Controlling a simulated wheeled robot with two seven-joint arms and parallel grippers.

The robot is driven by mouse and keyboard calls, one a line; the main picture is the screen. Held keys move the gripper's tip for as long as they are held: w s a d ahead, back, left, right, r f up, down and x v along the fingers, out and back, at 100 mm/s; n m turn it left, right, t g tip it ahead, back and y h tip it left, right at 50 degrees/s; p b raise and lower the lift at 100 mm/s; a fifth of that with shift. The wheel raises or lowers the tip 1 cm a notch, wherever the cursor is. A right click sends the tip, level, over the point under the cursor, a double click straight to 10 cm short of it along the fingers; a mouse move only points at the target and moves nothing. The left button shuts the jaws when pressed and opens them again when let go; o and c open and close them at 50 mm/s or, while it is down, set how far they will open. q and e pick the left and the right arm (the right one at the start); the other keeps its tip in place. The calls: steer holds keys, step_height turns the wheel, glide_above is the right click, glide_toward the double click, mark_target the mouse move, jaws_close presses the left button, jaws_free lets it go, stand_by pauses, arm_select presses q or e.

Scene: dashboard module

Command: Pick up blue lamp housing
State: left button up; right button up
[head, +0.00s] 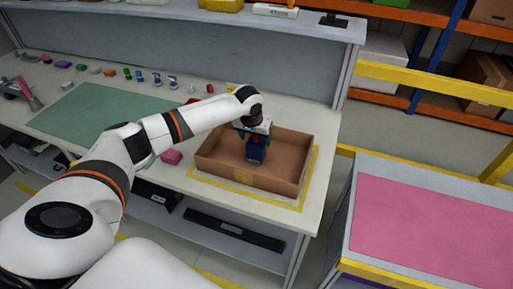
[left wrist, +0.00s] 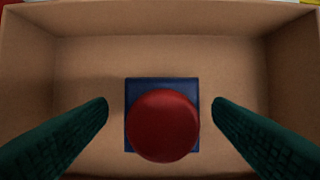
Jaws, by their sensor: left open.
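The blue lamp housing (left wrist: 134,88) is a dark blue square block with a round red dome on top. It is in the cardboard box (left wrist: 160,20), between my left fingers in the left wrist view. In the head view the blue housing (head: 256,153) shows just under my left gripper (head: 255,136), inside the box (head: 240,176). My left gripper is open, with a finger on each side of the housing and a visible gap to each. The dome hides part of the block. My right gripper is not in view.
The box walls surround the gripper; the box stands on the white table (head: 318,172) inside a yellow outline. A pink block (head: 171,157) lies left of the box. A green mat (head: 100,113) and several small coloured parts are farther left. A pink-topped table (head: 430,225) is at right.

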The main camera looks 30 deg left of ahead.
arm_select(q)
steer(key=shift+x, duration=1.85)
steer(key=shift+d, duration=0.1)
steer(key=c, duration=1.1)
steer(key=shift+r, duration=0.1)
steer(key=shift+c, duration=0.2)
